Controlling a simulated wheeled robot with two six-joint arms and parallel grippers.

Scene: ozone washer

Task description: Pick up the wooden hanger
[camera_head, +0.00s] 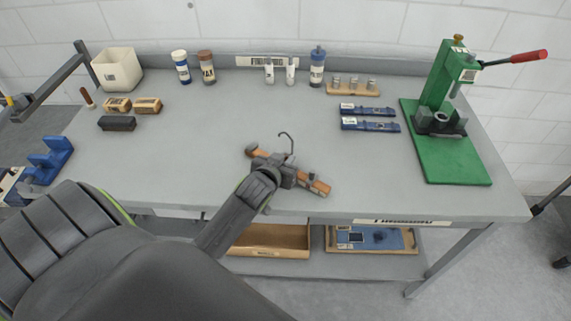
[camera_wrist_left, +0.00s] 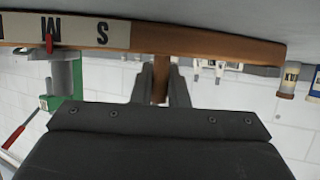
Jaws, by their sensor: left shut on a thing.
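The wooden hanger (camera_head: 318,187) is over the front middle of the grey table in the head view. Its dark metal hook points up and its orange-brown bar slants down to the right. My left gripper (camera_head: 286,172) is shut on its middle and hides that part. In the left wrist view, the brown bar of the hanger (camera_wrist_left: 215,47) crosses the top, with a white lettered label on its left part. The fingers of my left gripper (camera_wrist_left: 160,88) are around a short brown piece below the bar. I cannot tell whether the hanger touches the table. My right gripper is out of view.
The grey table (camera_head: 220,130) is clear around the hanger. A green press (camera_head: 445,140) with a red-tipped lever stands at the right. Two blue tools (camera_head: 370,125) lie left of it. Bottles (camera_head: 207,68) and a white bin (camera_head: 118,70) stand at the back.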

